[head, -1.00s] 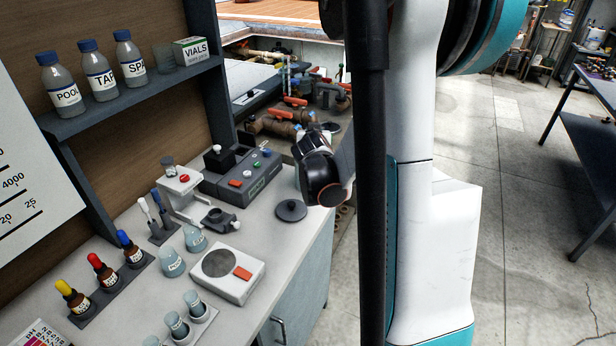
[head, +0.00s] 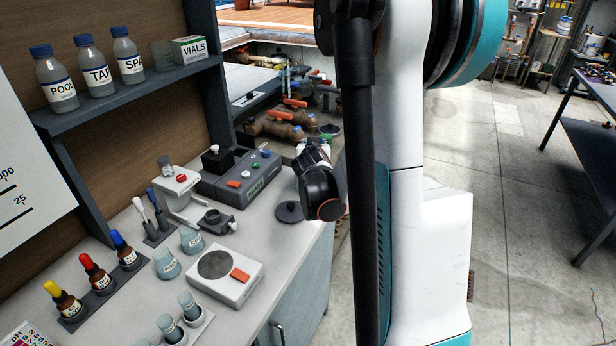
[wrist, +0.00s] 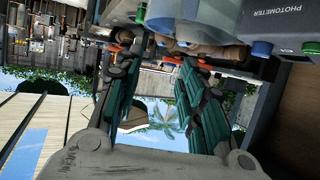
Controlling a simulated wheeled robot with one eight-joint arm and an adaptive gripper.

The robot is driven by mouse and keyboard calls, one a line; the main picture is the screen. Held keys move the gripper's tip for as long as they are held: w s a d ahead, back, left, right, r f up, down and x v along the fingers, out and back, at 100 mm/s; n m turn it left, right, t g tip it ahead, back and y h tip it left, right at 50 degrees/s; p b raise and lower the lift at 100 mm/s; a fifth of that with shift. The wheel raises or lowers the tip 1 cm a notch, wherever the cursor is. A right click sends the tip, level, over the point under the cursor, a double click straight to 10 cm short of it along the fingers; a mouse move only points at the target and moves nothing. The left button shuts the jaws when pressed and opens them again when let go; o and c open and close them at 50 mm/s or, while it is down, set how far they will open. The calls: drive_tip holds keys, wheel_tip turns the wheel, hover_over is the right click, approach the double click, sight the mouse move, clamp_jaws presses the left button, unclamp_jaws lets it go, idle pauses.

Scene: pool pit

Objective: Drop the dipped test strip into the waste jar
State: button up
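My gripper (wrist: 157,50) shows in the wrist view with its two dark, teal-padded fingers apart and nothing visible between them. In the head view my dark wrist is at the bench's right edge, near a black disc (head: 289,212), and the fingers are largely hidden. I cannot make out the test strip in either view. I cannot identify the waste jar for certain. A pale bluish rounded vessel (wrist: 195,20) is close beyond the fingertips at the top of the wrist view.
The photometer (head: 240,178) stands on the bench left of my wrist; its labelled face also shows in the wrist view (wrist: 285,20). Dropper bottles (head: 95,275), small glass beakers (head: 167,263) and a white scale (head: 225,277) crowd the bench. Pipes and orange valves (head: 275,125) lie behind.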

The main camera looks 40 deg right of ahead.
drive_tip(key=v, duration=1.2)
idle(0.5)
